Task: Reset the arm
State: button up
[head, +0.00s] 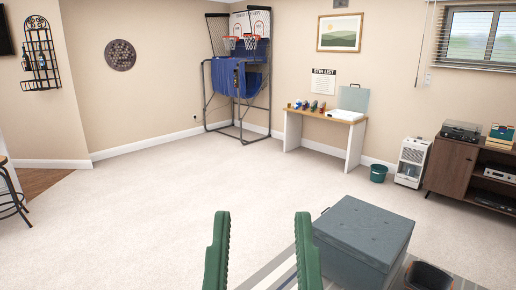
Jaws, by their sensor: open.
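My gripper (261,250) shows at the bottom middle of the head view. The gripper is open and empty. The lower part of the gripper and the rest of the arm are out of view. The right finger overlaps the striped surface behind it in the picture.
A grey-blue storage ottoman (362,235) is right of my gripper, with a dark bin (428,277) beside it. The carpet (150,210) left is clear.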

notch_tip(320, 180, up, 32)
jog(key=p, duration=2.7)
jog(key=shift+w+a+r+p, duration=0.2)
jog(key=shift+a+p, duration=0.15)
